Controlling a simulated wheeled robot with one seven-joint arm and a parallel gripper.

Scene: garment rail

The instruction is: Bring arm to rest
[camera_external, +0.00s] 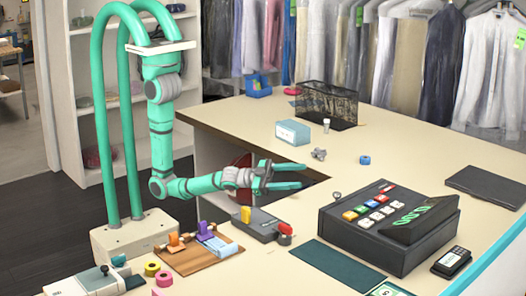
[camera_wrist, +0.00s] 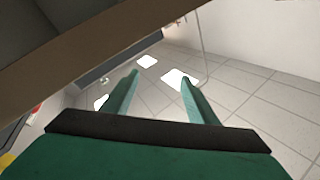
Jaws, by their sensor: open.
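My gripper (camera_external: 287,177) is at the end of my green arm, held out to the right over the inner edge of the counter (camera_external: 231,112). Its two green fingers are spread apart with nothing between them. In the wrist view my gripper (camera_wrist: 158,88) also shows open and empty, with pale ceiling tiles and bright light panels behind the fingers. My arm hangs down from its top mount and bends forward at the elbow. A dark red round thing beside the gripper is partly hidden behind it.
Below the gripper lie a grey device (camera_external: 262,226) with yellow and red parts and a wooden board (camera_external: 186,258) with tape dispensers. A black cash register (camera_external: 385,228) stands to the right. A light blue box (camera_external: 292,132) and wire basket (camera_external: 327,105) stand behind. Bagged garments (camera_external: 405,60) hang at the back.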

